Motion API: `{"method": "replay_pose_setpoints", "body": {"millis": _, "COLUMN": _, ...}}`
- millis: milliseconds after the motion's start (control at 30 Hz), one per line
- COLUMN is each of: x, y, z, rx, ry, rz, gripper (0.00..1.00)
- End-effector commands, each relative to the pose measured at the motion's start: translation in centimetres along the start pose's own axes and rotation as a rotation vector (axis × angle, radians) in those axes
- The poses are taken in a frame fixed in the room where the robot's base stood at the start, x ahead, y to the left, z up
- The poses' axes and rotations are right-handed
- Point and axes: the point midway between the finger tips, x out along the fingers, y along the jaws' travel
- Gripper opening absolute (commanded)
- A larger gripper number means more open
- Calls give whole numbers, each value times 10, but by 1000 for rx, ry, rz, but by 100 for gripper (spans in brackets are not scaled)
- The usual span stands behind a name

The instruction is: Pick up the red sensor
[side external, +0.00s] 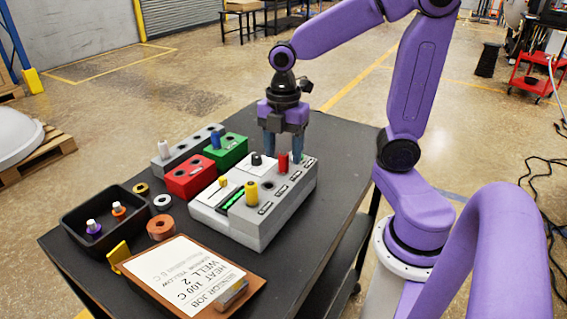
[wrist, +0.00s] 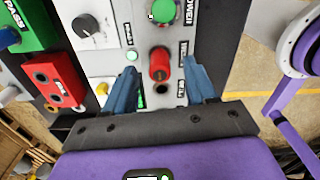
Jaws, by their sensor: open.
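The red sensor (side external: 283,162) is a small upright red cylinder standing in the top of the light grey control box (side external: 262,228), near its back edge. In the wrist view the red sensor (wrist: 159,64) lies between and just beyond my fingers. My gripper (side external: 285,148) points down at the back of the box, and its blue fingers are apart with nothing held. In the wrist view my gripper (wrist: 163,82) has one finger on each side of the sensor, with a gap on both sides. Whether the fingers are level with the sensor is hard to tell.
The box also bears a yellow cylinder (side external: 251,192), a black knob (side external: 256,159) and a green button (wrist: 163,11). Red (side external: 190,177) and green (side external: 226,151) blocks stand to the left. A black tray (side external: 78,243) and clipboard (side external: 150,290) lie nearer the front.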

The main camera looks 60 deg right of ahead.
Motion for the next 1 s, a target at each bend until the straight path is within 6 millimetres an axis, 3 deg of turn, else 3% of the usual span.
{"method": "replay_pose_setpoints", "body": {"millis": 200, "x": 21, "y": 0, "z": 0, "rx": 1, "ry": 0, "rz": -1, "gripper": 56}}
{"method": "replay_pose_setpoints", "body": {"millis": 433, "x": 22, "y": 0, "z": 0, "rx": 1, "ry": 0, "rz": 0, "gripper": 56}}
{"method": "replay_pose_setpoints", "body": {"millis": 467, "x": 22, "y": 0, "z": 0, "rx": 1, "ry": 0, "rz": 1, "gripper": 53}}
{"method": "replay_pose_setpoints", "body": {"millis": 600, "x": 22, "y": 0, "z": 0, "rx": 0, "ry": 0, "rz": 1, "gripper": 7}}
{"method": "replay_pose_setpoints", "body": {"millis": 633, "x": 22, "y": 0, "z": 0, "rx": 0, "ry": 0, "rz": 1, "gripper": 0}}
{"method": "replay_pose_setpoints", "body": {"millis": 1000, "x": 20, "y": 0, "z": 0, "rx": 0, "ry": 1, "rz": 2, "gripper": 0}}
